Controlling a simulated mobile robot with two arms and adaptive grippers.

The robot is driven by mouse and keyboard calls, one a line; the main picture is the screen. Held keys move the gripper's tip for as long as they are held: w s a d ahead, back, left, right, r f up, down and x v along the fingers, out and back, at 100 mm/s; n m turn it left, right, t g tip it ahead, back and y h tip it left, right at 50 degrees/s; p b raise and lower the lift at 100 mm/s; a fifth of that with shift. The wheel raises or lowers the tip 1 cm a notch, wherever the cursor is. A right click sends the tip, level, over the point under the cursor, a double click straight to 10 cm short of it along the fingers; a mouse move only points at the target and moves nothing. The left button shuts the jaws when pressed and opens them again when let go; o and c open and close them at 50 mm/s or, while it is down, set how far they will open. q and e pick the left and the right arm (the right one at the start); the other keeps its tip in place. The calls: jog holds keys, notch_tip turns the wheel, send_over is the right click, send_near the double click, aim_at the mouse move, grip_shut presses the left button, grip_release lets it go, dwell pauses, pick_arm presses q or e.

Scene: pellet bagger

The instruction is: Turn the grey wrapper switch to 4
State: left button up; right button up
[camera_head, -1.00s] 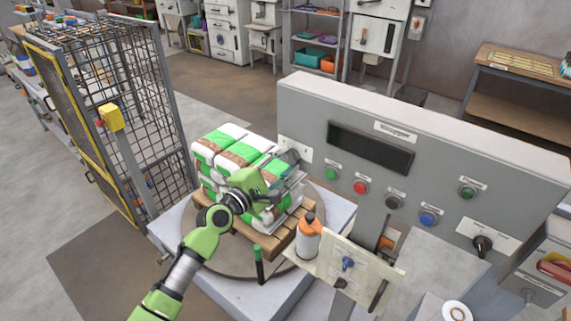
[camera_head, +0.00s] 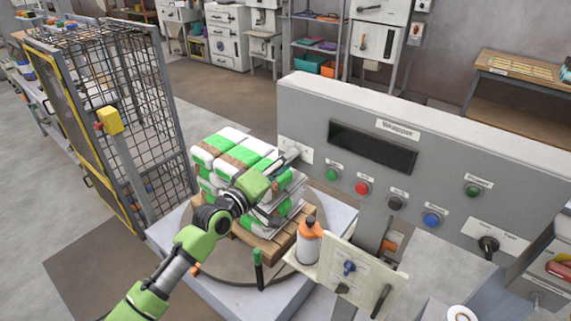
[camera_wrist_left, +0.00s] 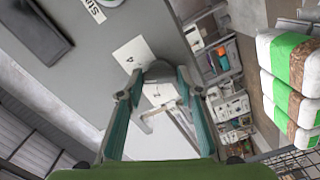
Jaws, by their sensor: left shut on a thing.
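The wrapper panel (camera_head: 440,150) is a grey upright box with a dark display and several coloured buttons. At its left end is a white label plate (camera_head: 297,150), partly covered by my left gripper (camera_head: 289,158). In the left wrist view the plate (camera_wrist_left: 131,54) carries the grey switch (camera_wrist_left: 158,70), a rounded knob. My left gripper (camera_wrist_left: 160,76) has one finger on each side of the knob and is shut on it. The knob's pointer and most of the numbers are hidden, so its setting cannot be read. My right gripper is not in view.
Stacked white and green bags (camera_head: 232,160) on a wooden pallet (camera_head: 262,245) stand close beside my left arm. A mesh cage (camera_head: 130,120) is at left.

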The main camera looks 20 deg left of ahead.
pick_arm(q)
jog(key=m, duration=0.4)
jog(key=shift+f+m, duration=0.1)
jog(key=shift+m, duration=0.2)
dwell(0.5)
jog(key=o, duration=1.1)
jog(key=v, duration=1.2)
